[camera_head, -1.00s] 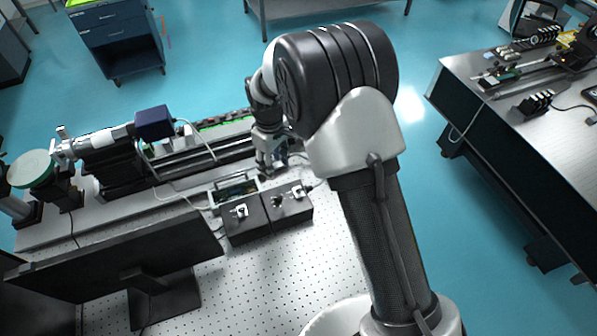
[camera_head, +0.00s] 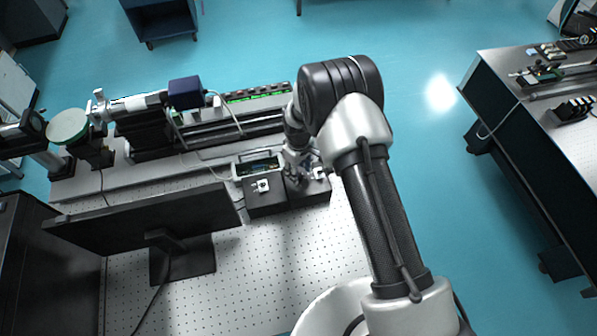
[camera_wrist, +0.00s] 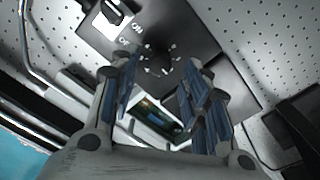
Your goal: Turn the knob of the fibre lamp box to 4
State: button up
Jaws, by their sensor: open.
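The fibre lamp box appears to be the right one of two dark boxes (camera_head: 316,194) on the perforated table. My gripper (camera_head: 297,174) is above its left part and hides its knob in the head view. In the wrist view the dark knob (camera_wrist: 161,67) shows between my two fingertips, with white scale marks around it. My gripper (camera_wrist: 160,74) is open, a finger on each side of the knob. I cannot tell whether the fingers touch it. The numbers and the knob's setting are too small to read.
The other dark box (camera_head: 266,204) with a white switch adjoins on the left. A framed case with a green board (camera_head: 259,167) stands behind it. A monitor (camera_head: 140,222) is at the front left, and a long rail (camera_head: 210,136) runs behind.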

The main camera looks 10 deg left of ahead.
jog(key=shift+f, duration=1.2)
jog(key=shift+c, duration=0.5)
grip_shut()
